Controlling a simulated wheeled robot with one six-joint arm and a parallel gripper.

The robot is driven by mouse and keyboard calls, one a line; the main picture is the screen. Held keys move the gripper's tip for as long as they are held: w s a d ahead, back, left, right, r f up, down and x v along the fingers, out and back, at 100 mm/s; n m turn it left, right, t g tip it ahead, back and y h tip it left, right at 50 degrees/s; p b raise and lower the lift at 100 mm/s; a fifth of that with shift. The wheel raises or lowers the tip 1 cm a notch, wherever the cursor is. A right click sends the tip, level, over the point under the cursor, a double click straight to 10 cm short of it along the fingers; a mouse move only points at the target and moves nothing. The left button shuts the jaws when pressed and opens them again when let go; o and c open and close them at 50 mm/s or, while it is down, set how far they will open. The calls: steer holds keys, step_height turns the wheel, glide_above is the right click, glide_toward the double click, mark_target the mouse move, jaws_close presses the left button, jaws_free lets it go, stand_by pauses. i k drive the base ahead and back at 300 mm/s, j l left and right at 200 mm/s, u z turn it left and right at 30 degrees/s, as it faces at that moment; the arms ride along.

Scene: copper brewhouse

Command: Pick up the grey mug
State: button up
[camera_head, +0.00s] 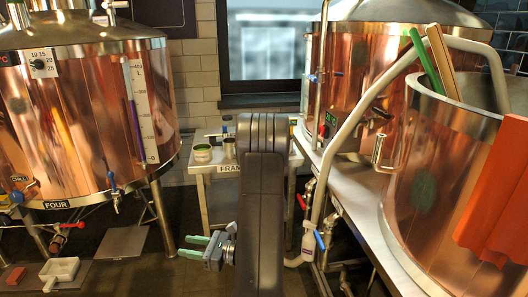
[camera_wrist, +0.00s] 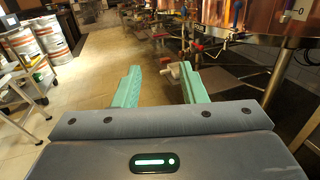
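I cannot make out a grey mug for certain in either view. In the head view, a small greyish cylinder (camera_head: 229,148) stands on a white table (camera_head: 202,168) at the back, partly hidden by my arm; it is too small to tell whether it is a mug. My gripper (camera_head: 184,245) is low in front of that table, well apart from it, pointing left. In the wrist view my gripper (camera_wrist: 160,67) has its two green fingers spread wide with nothing between them.
A green-banded tin (camera_head: 202,153) is on the same table. Copper tanks stand left (camera_head: 95,120) and right (camera_head: 440,170), with pipes and valves. A white scoop-like pan (camera_head: 60,270) is low at left. In the wrist view, open floor (camera_wrist: 100,65) lies ahead, with white drums (camera_wrist: 50,35) left.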

mark_target(232, 150)
steer(key=i+j+z, duration=0.25)
steer(key=z, duration=0.2)
steer(key=i+j+z, duration=0.35)
steer(key=z, duration=0.15)
steer(key=i+j+z, duration=0.25)
steer(key=j+z, duration=0.2)
steer(key=i+j, duration=0.15)
steer(key=j, duration=0.2)
steer(key=i+j, duration=0.1)
steer(key=j, duration=0.3)
steer(key=i+j, duration=0.15)
steer(key=j, duration=0.2)
steer(key=z, duration=0.05)
